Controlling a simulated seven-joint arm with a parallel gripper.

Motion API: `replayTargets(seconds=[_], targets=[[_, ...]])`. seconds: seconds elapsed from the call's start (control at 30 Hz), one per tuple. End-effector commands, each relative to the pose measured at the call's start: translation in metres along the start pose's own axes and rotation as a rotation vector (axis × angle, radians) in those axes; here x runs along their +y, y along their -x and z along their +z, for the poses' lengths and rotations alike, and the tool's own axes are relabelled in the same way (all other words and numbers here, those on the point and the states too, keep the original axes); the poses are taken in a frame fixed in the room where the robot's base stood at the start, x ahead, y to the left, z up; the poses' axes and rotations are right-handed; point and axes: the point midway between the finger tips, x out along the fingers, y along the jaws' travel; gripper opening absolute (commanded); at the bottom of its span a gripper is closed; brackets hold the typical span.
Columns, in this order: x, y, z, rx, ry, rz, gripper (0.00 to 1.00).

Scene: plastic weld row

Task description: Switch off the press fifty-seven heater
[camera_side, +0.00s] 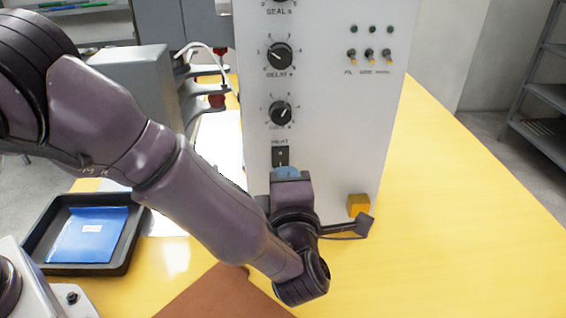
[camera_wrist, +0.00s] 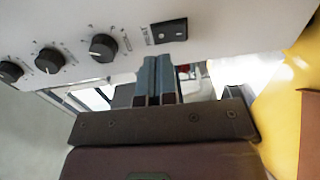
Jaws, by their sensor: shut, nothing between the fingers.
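The press (camera_side: 330,110) is a tall pale grey box with a front panel of knobs and switches. Its heater switch (camera_side: 280,156) is a small black rocker under the label HEAT, low on the panel. In the wrist view the heater switch (camera_wrist: 169,31) lies just beyond the fingertips. My gripper (camera_side: 286,171) is shut and empty, its blue-grey fingers just below the switch in the side view. The fingers of my gripper (camera_wrist: 157,60) lie side by side in the wrist view. I cannot tell whether they touch the panel. No press number is readable.
Black dials, including the delay knob (camera_side: 279,55), sit above the switch. Three small toggles (camera_side: 370,56) are at upper right. A black tray (camera_side: 128,245) with a blue packet (camera_side: 88,234) stands left. The yellow table (camera_side: 450,220) is clear at right.

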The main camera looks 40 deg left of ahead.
Motion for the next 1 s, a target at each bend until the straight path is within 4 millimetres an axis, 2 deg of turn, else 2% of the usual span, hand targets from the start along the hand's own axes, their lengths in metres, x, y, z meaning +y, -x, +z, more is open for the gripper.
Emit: replayTargets(seconds=[0.03, 0.2, 0.4, 0.6, 1.0], targets=[[0.001, 0.015, 0.001, -0.005, 0.001, -0.002, 0.00], [0.003, 0.053, 0.001, -0.003, 0.002, -0.002, 0.00], [0.004, 0.080, 0.000, -0.002, 0.000, -0.001, 0.00], [0.004, 0.088, 0.000, 0.001, -0.001, -0.001, 0.00], [0.004, 0.088, 0.000, 0.000, 0.002, -0.001, 0.00]])
